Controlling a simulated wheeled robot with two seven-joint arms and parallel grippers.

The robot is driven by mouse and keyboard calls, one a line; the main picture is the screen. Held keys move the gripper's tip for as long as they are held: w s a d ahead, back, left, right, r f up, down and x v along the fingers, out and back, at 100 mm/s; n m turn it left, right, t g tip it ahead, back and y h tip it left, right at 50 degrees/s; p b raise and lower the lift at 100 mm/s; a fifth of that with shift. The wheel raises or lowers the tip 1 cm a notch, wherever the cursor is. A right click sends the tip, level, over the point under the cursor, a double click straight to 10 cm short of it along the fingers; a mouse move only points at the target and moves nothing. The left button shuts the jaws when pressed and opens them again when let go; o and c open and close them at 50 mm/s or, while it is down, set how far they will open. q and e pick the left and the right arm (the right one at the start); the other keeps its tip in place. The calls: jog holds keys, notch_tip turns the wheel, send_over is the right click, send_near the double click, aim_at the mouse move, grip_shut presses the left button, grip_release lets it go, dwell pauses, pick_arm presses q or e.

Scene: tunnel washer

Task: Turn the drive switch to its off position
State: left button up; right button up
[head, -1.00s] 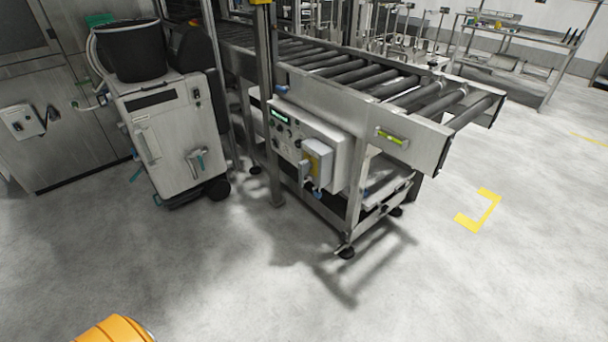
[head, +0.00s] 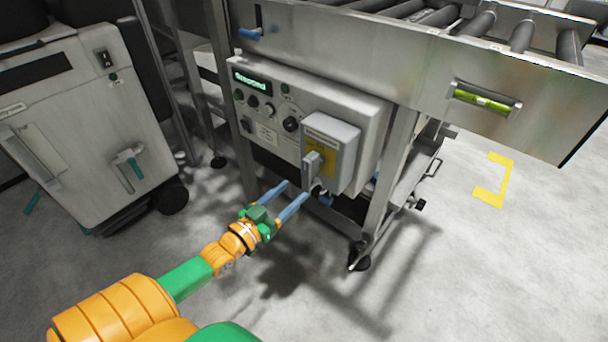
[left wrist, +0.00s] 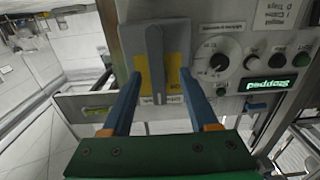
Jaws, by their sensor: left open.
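A grey switch box (head: 331,140) with a yellow plate sits on the front of the control panel (head: 262,122) under the conveyor. Its grey lever handle (head: 312,168) stands out from the plate. In the left wrist view, which shows the panel upside down, the handle (left wrist: 156,62) lies along the plate's long direction, between the fingers in the picture. My left gripper (head: 295,190) is open and empty, its two blue fingers pointing at the switch box from below and in front. I cannot tell whether a fingertip touches the handle. My right gripper is out of view.
The panel has a lit green display (left wrist: 267,85) reading "Stopped", a dial knob (left wrist: 218,62) and several buttons. A conveyor side rail (head: 400,55) overhangs the panel. A frame leg (head: 384,185) stands right of the box. A grey cabinet (head: 85,120) stands left. Open floor lies in front.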

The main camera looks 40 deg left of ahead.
aim_at(305, 183)
pick_arm(q)
jog(key=w, duration=0.2)
jog(key=w+d+b, duration=0.1)
jog(key=w, duration=0.2)
jog(key=shift+w, duration=0.15)
jog(key=shift+w+r, duration=0.1)
jog(key=shift+w, duration=0.2)
grip_shut()
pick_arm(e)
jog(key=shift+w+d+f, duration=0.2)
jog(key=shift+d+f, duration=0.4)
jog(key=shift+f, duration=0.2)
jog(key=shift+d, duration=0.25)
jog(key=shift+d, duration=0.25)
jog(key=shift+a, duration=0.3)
